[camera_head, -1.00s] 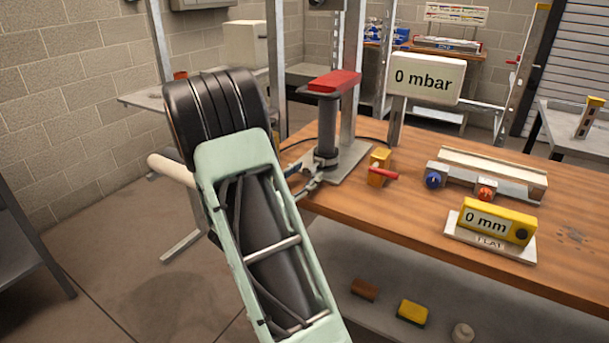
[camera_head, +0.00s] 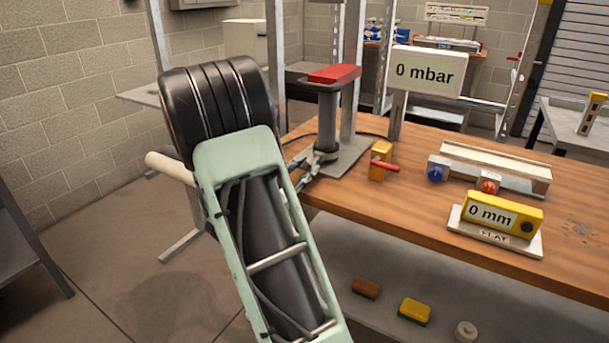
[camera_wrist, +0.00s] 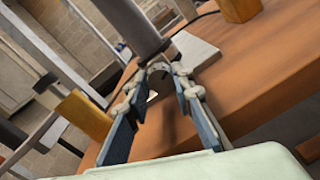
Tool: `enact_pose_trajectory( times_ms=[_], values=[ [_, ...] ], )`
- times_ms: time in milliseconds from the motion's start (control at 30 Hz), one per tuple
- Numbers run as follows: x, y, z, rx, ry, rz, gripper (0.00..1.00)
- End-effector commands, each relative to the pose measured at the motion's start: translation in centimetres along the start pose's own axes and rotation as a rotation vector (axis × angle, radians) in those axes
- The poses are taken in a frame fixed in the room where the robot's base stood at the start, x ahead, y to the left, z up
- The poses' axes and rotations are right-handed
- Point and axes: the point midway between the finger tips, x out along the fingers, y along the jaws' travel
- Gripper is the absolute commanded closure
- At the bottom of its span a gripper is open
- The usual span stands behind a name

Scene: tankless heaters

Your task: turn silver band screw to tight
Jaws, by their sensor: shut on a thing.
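A dark grey upright cylinder (camera_head: 328,120) with a red top stands on a grey plate at the bench's left end. A silver band (camera_wrist: 158,68) shows as a pale arc at its foot in the wrist view. My gripper (camera_head: 316,160) reaches the cylinder's foot from the front left. In the wrist view, the fingers of my gripper (camera_wrist: 158,76) lie on both sides of the band, shut on it. The band's screw is too small and too covered to make out, so its tightness cannot be told.
On the wooden bench (camera_head: 400,225) are a yellow block with a red handle (camera_head: 381,160), a rail with blue and orange knobs (camera_head: 495,168), and a yellow gauge reading 0 mm (camera_head: 500,215). A sign (camera_head: 427,72) reads 0 mbar. Sponges (camera_head: 414,310) lie on the shelf below.

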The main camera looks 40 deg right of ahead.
Motion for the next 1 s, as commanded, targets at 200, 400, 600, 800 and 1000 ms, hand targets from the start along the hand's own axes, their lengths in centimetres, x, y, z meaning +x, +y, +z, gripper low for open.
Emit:
enact_pose_trajectory(
  times_ms=[200,400,600,800,1000],
  values=[
    [-0.03,-0.26,-0.65,0.204,0.008,0.0,1.0],
    [-0.04,-0.28,-0.67,0.389,0.017,-0.002,1.0],
    [-0.03,-0.26,-0.58,0.548,0.024,-0.003,1.0],
    [-0.04,-0.21,-0.4,0.663,0.029,-0.004,1.0],
    [-0.04,-0.14,-0.21,0.73,0.032,-0.006,1.0]
  ],
)
